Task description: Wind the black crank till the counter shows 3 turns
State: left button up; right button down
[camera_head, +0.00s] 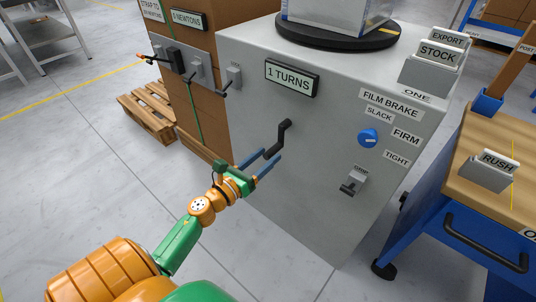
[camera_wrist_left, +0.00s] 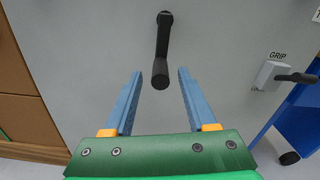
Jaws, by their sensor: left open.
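The black crank (camera_head: 278,139) is on the front face of the grey cabinet (camera_head: 310,180). In the left wrist view the crank arm (camera_wrist_left: 162,35) hangs down from its pivot, and its round handle (camera_wrist_left: 160,75) points toward me. The counter (camera_head: 291,77) above the crank reads "1 TURNS". My left gripper (camera_head: 262,162) is open, with its blue fingers on either side of the handle. In the wrist view there are gaps between the handle and both fingers (camera_wrist_left: 157,85). My right gripper is not in view.
A blue film brake knob (camera_head: 367,138) and a grip lever (camera_head: 353,182) are to the right on the same face. A turntable (camera_head: 337,32) is on top. A blue wood-topped bench (camera_head: 440,225) stands right. Pallets (camera_head: 150,112) lie left; the floor in front is clear.

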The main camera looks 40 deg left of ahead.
pick_arm(q)
jog(key=s, duration=0.5)
jog(key=shift+s+a, duration=0.2)
jog(key=shift+s, duration=0.1)
